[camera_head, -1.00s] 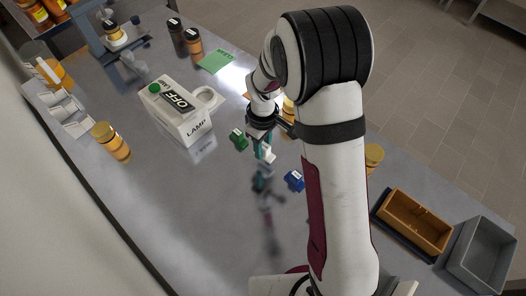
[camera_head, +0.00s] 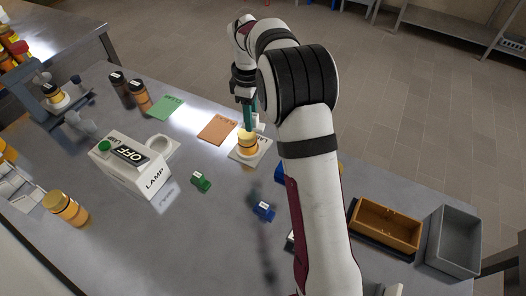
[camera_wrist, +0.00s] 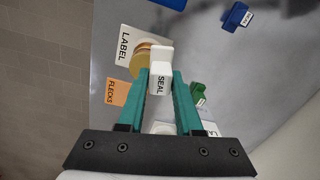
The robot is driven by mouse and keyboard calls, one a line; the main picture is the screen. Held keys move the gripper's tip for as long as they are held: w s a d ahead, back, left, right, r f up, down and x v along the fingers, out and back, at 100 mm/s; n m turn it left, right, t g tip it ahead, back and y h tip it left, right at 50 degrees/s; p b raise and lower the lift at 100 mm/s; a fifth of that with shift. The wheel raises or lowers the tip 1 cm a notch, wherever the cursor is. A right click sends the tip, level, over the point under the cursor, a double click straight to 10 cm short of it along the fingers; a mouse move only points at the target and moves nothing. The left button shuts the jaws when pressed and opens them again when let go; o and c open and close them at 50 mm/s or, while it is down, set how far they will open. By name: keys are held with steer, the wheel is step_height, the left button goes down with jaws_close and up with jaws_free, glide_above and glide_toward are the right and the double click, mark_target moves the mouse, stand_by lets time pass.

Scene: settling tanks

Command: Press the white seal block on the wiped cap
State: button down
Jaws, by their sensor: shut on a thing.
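My gripper (camera_head: 249,122) is shut on the white seal block (camera_wrist: 161,78), which reads SEAL in the wrist view. The block also shows beside the teal fingers in the head view (camera_head: 260,122). An amber jar with a yellow-orange cap (camera_head: 247,138) stands upright on the white LABEL card (camera_head: 263,157). The gripper and block are just above this jar. In the wrist view the block overlaps part of the jar (camera_wrist: 139,62). I cannot tell whether the block touches the cap or whether the cap is wiped.
A green block (camera_head: 201,182) and a blue block (camera_head: 264,211) lie on the grey bench. The lamp box (camera_head: 128,170), showing OFF, stands left. An orange FLECKS card (camera_head: 217,129) and a green card (camera_head: 166,108) lie behind. Orange (camera_head: 386,228) and grey (camera_head: 454,240) bins sit right.

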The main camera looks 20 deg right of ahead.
steer(key=r, duration=0.2)
glide_above(245, 133)
steer(key=shift+f+n, duration=0.2)
steer(key=shift+n, duration=0.1)
steer(key=shift+f, duration=3.75)
steer(key=shift+f, duration=0.3)
steer(key=shift+r, duration=3.05)
